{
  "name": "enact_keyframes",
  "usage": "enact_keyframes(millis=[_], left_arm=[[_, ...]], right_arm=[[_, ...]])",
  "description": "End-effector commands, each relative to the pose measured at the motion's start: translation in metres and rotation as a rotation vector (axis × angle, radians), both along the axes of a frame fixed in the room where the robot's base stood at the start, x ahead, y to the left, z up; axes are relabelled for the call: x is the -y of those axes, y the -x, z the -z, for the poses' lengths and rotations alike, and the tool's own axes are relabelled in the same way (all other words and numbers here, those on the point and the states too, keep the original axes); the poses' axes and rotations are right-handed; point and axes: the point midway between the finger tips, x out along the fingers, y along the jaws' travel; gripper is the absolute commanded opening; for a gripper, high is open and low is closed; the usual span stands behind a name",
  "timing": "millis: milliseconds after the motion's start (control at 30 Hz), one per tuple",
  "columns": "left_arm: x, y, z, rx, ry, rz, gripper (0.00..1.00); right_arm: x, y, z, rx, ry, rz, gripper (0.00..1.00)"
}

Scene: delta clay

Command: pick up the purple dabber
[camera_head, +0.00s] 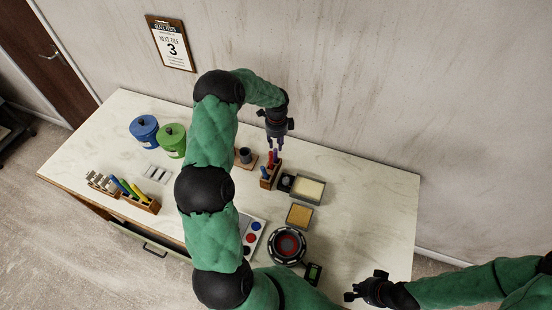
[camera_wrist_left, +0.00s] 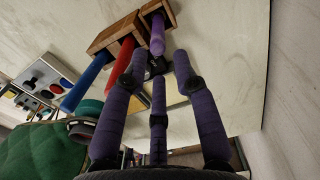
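The purple dabber (camera_wrist_left: 158,34) stands in a slot of the wooden dabber rack (camera_wrist_left: 112,35), beside a red dabber (camera_wrist_left: 122,65) and a blue dabber (camera_wrist_left: 86,82). In the head view the rack (camera_head: 266,181) stands mid-table, with the purple dabber (camera_head: 275,155) upright in it. My left gripper (camera_head: 277,147) points down just above it. In the left wrist view its fingers (camera_wrist_left: 160,66) are spread, with the purple dabber's free end between their tips; I cannot tell whether they touch it. My right gripper (camera_head: 352,290) is open and empty near the table's front right.
A dark ink pot (camera_head: 286,182), trays (camera_head: 308,189) and a round turntable (camera_head: 287,245) stand right of and in front of the rack. Blue (camera_head: 144,130) and green (camera_head: 172,139) canisters stand left. The table's right side is clear.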

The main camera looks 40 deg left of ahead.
Motion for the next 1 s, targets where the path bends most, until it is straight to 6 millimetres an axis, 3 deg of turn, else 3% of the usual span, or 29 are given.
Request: enact_keyframes(millis=[400,733,833,1000], left_arm=[[-0.004,0.001,0.048,-0.002,0.001,0.000,0.29],[-0.004,0.001,0.054,0.001,0.000,0.000,0.29],[-0.004,0.001,0.054,0.001,0.000,0.000,0.00],[-0.004,0.001,0.054,0.001,0.000,0.000,0.00]], right_arm=[[0.000,0.000,-0.009,0.000,0.000,0.000,0.00],[0.000,0.000,-0.009,0.000,0.000,0.000,0.00],[0.000,0.000,-0.009,0.000,0.000,0.000,0.00],[0.000,0.000,-0.009,0.000,0.000,0.000,0.00]])
